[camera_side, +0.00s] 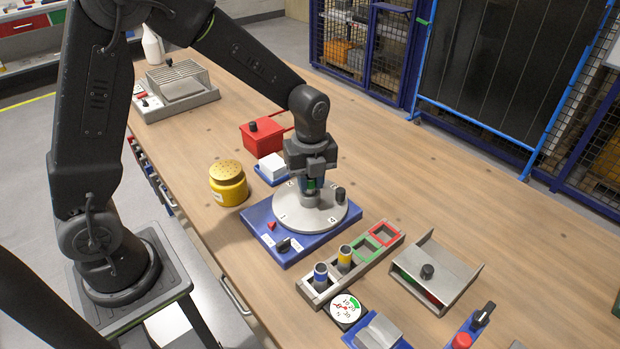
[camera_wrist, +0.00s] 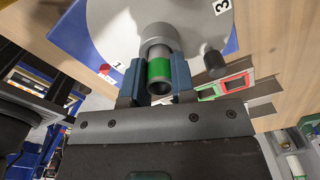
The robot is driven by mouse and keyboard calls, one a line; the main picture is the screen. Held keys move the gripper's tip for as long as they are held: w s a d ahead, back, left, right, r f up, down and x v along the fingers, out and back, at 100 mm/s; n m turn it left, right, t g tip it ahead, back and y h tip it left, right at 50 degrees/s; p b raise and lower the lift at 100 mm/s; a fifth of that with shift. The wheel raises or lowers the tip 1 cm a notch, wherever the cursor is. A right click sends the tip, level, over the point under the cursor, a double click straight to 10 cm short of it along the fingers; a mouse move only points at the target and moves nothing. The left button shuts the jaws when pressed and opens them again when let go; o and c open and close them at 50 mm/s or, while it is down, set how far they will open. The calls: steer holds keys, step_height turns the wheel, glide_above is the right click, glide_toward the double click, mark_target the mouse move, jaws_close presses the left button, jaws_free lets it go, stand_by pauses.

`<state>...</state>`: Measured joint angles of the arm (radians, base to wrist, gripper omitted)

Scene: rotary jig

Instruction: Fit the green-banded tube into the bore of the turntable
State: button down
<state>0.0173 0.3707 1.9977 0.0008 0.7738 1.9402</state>
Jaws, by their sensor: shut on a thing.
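The green-banded tube (camera_wrist: 159,70) is grey with a green ring, and its open near end faces the wrist camera. My gripper (camera_wrist: 157,64) is shut on it, one blue-grey finger on each side. In the side view, the tube (camera_side: 311,184) stands about upright under my gripper, over the turntable (camera_side: 286,216). The tube's lower end meets the raised grey collar (camera_wrist: 156,30) on the turntable disc. The bore itself is hidden, and I cannot tell how far the tube is inside it.
A dark knob (camera_side: 340,194) stands on the disc beside the collar. The blue base (camera_side: 258,222) carries a black switch. A rack (camera_side: 322,290) holds a blue-banded and a yellow-banded tube; its green and red slots are empty. A yellow pot (camera_side: 228,184) stands left.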

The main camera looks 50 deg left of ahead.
steer(key=shift+f, duration=0.15)
steer(key=c, duration=0.9)
jaws_free()
steer(key=shift+c, duration=0.2)
step_height(320, 180, up, 11)
steer(key=s+r+n+t, duration=0.2)
steer(key=s+r+n, duration=0.1)
steer(key=s+n, duration=0.6)
steer(key=s+r+n+t, duration=0.2)
steer(key=s+n+t, duration=0.1)
steer(key=s+n, duration=0.6)
steer(key=shift+a+r+n+t, duration=0.3)
steer(key=shift+r+n, duration=0.1)
steer(key=shift+n, duration=1.8)
steer(key=shift+s, duration=0.1)
